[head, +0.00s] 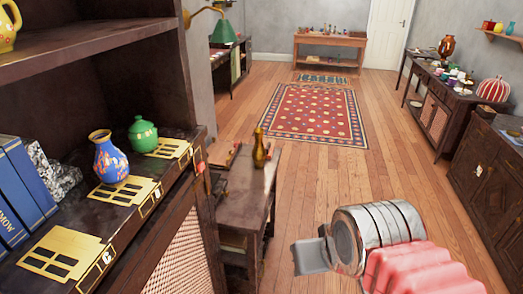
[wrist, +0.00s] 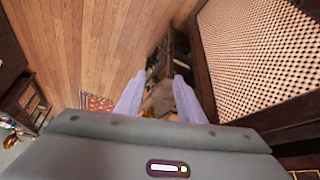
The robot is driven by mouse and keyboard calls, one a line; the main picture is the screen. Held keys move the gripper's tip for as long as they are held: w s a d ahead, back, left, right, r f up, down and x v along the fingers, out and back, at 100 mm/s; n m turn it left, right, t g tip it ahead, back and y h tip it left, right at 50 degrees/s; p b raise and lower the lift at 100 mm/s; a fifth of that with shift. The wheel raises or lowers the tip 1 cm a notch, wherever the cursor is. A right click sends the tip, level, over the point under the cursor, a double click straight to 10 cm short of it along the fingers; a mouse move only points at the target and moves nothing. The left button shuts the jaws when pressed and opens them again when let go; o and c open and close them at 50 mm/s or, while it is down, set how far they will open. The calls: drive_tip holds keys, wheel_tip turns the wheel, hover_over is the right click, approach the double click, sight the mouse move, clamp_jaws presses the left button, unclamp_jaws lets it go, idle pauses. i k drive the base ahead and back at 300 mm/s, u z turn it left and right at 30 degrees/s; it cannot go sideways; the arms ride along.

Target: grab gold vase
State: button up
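The gold vase (head: 260,148) stands upright on a small dark wooden table (head: 243,200) in the middle of the head view. My gripper (head: 310,256) is at the lower right of the head view, to the right of the table and nearer to me, apart from the vase. In the wrist view my gripper (wrist: 158,90) has its two pale fingers spread apart. A brownish patch with a bit of orange shows between them; I cannot tell whether that is the vase.
A dark shelf on the left holds a blue patterned vase (head: 110,157), a green lidded pot (head: 143,133) and blue books (head: 22,190). Wooden floor (head: 330,200) lies open toward a red rug (head: 308,115). Dark cabinets (head: 490,165) line the right wall.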

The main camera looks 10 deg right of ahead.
sight(259, 154)
drive_tip(key=z, duration=0.95)
drive_tip(key=i, duration=3.2)
